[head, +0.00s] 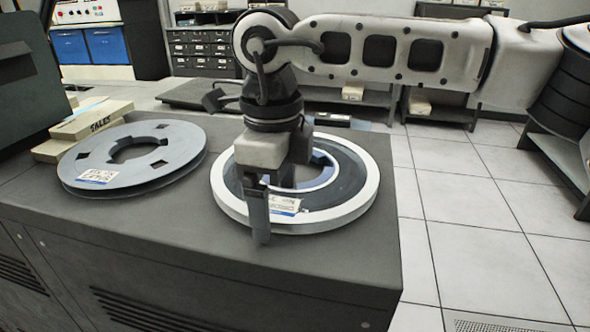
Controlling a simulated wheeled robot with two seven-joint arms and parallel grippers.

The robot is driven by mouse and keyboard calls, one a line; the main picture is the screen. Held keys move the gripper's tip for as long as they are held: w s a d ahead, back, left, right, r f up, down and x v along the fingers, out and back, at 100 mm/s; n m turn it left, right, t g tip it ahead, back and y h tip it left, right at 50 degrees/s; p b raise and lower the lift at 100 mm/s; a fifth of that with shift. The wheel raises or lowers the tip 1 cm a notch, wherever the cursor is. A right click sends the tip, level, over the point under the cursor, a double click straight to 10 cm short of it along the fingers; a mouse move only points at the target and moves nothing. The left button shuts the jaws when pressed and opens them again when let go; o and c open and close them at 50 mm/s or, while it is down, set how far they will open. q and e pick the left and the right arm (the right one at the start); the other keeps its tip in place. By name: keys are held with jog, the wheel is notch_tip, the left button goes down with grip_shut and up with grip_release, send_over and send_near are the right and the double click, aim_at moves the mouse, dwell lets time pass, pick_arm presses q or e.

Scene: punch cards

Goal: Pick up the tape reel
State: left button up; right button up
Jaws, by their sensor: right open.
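A round reel (366,199) with a white rim, dark inside and a label lies flat on the dark grey cabinet top (150,222). A second, grey reel (187,157) with square cut-outs, an open hub and a label lies flat to its left. My right gripper (270,205) points down over the near left part of the white-rimmed reel and is open. One finger shows in front of the reel's near rim. The other is largely hidden, so I cannot tell whether either touches the reel. The gripper and wrist hide part of that reel. My left gripper is out of view.
Flat boxes (92,119) are stacked behind the grey reel, and a dark green machine (28,85) stands at the left. The cabinet's right edge drops to an open tiled floor (480,230). Shelves and drawers (203,50) stand at the back.

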jog(key=c, duration=1.4)
jog(key=shift+c, duration=0.7)
jog(key=shift+r, duration=0.1)
jog(key=shift+w+r, duration=0.1)
jog(key=shift+r, duration=0.6)
jog(key=s+a+r+p, duration=0.3)
jog(key=s+a+r, duration=0.1)
jog(key=s+r, duration=0.9)
notch_tip(320, 180, up, 4)
jog(key=shift+s+f, duration=0.25)
